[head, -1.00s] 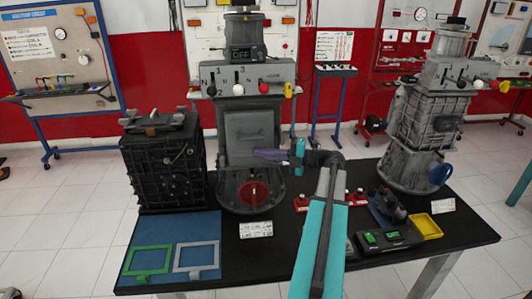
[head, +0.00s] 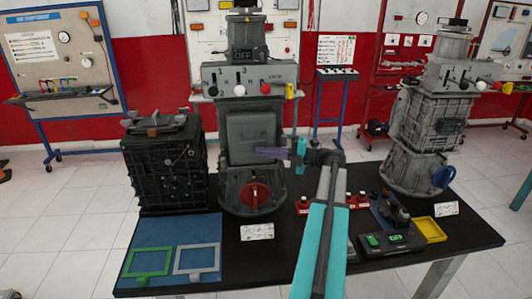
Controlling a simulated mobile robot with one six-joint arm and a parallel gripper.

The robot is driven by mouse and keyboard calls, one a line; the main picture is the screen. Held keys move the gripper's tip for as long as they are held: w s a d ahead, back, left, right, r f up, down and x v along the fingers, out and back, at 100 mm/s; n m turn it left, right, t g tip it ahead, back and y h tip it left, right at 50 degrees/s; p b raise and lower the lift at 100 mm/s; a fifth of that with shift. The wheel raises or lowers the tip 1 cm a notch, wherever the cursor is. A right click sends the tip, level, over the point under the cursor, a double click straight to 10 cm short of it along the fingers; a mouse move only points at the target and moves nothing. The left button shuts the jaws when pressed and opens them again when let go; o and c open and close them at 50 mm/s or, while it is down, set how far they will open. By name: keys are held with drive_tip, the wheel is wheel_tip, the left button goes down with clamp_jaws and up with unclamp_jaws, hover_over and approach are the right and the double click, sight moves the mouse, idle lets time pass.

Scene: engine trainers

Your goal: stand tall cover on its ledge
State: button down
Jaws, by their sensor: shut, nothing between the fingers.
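A tall grey rectangular cover (head: 248,129) stands upright against the front of the middle engine trainer (head: 221,141). Its lower edge appears to be at the ledge above the round base, but the exact contact is too small to tell. My gripper (head: 268,152) has purple fingers and is shut and empty. It points left in front of the cover's lower right part and hides some of it. I cannot tell whether the fingertips touch the cover.
A black engine block (head: 165,165) stands left on the table (head: 262,275). A blue mat (head: 180,228) holds a green frame (head: 148,261) and a grey frame (head: 196,257). A yellow tray (head: 431,238) and a second trainer (head: 425,115) are at right.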

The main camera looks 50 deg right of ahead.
drive_tip(key=s+d+b, duration=0.2)
drive_tip(key=s+b, duration=0.1)
drive_tip(key=s, duration=0.8)
drive_tip(key=shift+s+b, duration=0.25)
drive_tip(key=shift+b, duration=0.05)
drive_tip(key=shift+d+f, duration=0.1)
drive_tip(key=c, duration=1.9)
unclamp_jaws()
drive_tip(key=shift+o, duration=0.7)
drive_tip(key=shift+d+m, duration=0.15)
drive_tip(key=shift+m, duration=0.15)
wheel_tip(320, 180, up, 6)
drive_tip(key=d+b, duration=0.2)
drive_tip(key=b, duration=0.5)
drive_tip(key=shift+s+n+b, duration=0.15)
drive_tip(key=shift+n+b, duration=0.25)
